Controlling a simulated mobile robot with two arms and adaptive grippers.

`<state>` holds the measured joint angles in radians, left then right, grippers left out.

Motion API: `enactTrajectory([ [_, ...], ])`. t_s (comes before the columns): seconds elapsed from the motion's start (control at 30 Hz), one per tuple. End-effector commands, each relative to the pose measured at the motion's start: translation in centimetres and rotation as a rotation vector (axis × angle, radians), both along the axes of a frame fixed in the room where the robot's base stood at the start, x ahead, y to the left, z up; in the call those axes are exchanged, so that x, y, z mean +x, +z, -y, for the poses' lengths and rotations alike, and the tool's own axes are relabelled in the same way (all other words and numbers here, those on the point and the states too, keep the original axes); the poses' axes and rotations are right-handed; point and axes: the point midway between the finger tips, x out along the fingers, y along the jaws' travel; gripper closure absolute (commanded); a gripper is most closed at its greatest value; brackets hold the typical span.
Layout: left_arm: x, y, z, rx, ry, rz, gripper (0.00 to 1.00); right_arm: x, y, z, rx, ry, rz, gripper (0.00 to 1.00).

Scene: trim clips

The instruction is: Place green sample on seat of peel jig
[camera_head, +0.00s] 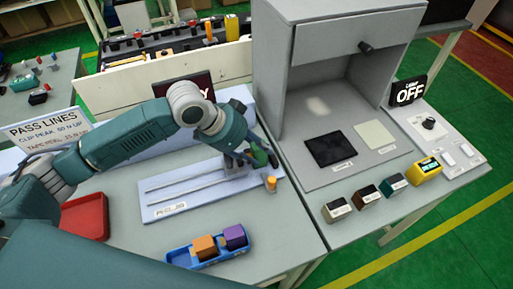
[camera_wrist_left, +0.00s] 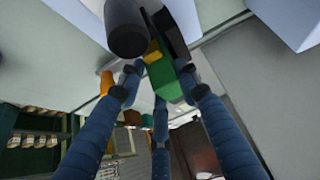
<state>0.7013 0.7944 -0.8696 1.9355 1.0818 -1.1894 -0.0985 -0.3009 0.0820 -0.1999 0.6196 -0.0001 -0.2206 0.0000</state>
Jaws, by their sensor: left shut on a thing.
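The peel jig (camera_head: 205,198) is a pale blue plate with two long slots and a label on the table's middle. A dark block stands at its right end and an orange knob (camera_head: 271,183) at its right corner. My left gripper (camera_head: 255,158) is over that right end, with its fingers shut on the green sample (camera_wrist_left: 166,79). The wrist view shows the green block between the blue fingers, beside a dark cylindrical part and a yellow piece. The fingers partly hide the jig's seat, and I cannot tell whether the sample touches it. My right gripper is not in view.
A blue tray (camera_head: 180,257) holds an orange block (camera_head: 205,247) and a purple block (camera_head: 235,237) in front of the jig. A red tray (camera_head: 86,217) lies left. A grey booth (camera_head: 296,150) with several small blocks before it stands right.

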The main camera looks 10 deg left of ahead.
Motion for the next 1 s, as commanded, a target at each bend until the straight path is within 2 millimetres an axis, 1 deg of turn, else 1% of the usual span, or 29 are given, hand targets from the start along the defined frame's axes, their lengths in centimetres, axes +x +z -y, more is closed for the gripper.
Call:
enactTrajectory([
  [0.33,0.0,-0.3,0.0,-0.001,0.001,0.000,0.92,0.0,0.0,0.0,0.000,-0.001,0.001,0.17],
  [0.37,0.1,-0.3,0.0,-0.001,0.001,0.002,0.62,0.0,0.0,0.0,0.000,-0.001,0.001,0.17],
  [0.4,0.1,-0.3,0.0,-0.001,0.001,0.002,0.54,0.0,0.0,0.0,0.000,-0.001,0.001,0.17],
  [0.43,0.1,-0.3,0.0,0.000,0.001,0.001,0.48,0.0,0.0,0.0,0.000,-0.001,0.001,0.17],
  [0.77,0.1,0.0,0.0,-0.001,0.001,0.002,0.48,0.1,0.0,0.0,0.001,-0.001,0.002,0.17],
  [0.87,-0.1,0.6,-0.4,-0.001,0.001,0.003,0.48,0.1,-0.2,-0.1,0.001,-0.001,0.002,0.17],
  [1.0,-0.9,2.6,-1.5,0.001,0.002,0.005,0.48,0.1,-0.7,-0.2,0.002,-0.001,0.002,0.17],
])
